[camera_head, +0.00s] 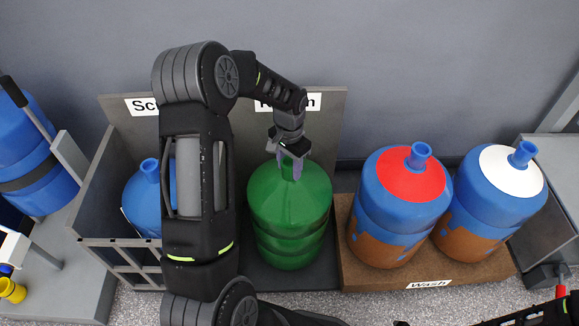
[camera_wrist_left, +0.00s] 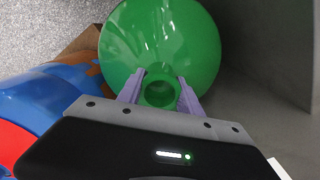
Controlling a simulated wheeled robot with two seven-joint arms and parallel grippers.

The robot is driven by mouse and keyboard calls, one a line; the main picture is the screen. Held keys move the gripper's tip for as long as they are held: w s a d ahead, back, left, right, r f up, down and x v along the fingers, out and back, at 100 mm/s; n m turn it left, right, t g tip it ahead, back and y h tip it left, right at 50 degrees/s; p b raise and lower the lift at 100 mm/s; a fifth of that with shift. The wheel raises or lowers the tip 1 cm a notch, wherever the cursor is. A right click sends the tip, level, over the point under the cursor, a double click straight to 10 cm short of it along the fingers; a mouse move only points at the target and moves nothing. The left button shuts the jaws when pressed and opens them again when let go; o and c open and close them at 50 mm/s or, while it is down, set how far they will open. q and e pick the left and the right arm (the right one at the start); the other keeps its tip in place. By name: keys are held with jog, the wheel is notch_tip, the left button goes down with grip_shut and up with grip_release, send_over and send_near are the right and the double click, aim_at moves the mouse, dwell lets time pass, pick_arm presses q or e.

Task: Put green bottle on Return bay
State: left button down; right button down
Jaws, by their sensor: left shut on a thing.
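The green bottle (camera_head: 289,213) stands upright in the right part of the grey bay, in front of a back-panel label partly hidden by my arm, of which the end of "Return" shows (camera_head: 313,102). My left gripper (camera_head: 292,166) comes down from above and is shut on the bottle's neck. In the left wrist view the purple fingers (camera_wrist_left: 160,95) sit on both sides of the green neck, and the green bottle's shoulder (camera_wrist_left: 160,40) spreads beyond it. The bottle's base looks to be at the bay floor, but contact is hard to tell. My right gripper is not seen.
Two muddy blue bottles, one with a red top (camera_head: 405,205) and one with a white top (camera_head: 492,195), stand on the brown Wash base (camera_head: 352,268) at right. A blue bottle (camera_head: 142,198) stands in the left bay, partly behind my arm. Another blue bottle (camera_head: 30,165) is far left.

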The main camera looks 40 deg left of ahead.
pick_arm(q)
jog(key=c, duration=0.8)
grip_release()
jog(key=shift+r, duration=0.5)
notch_tip(320, 180, up, 11)
jog(key=p, duration=0.3)
jog(key=shift+r, duration=0.1)
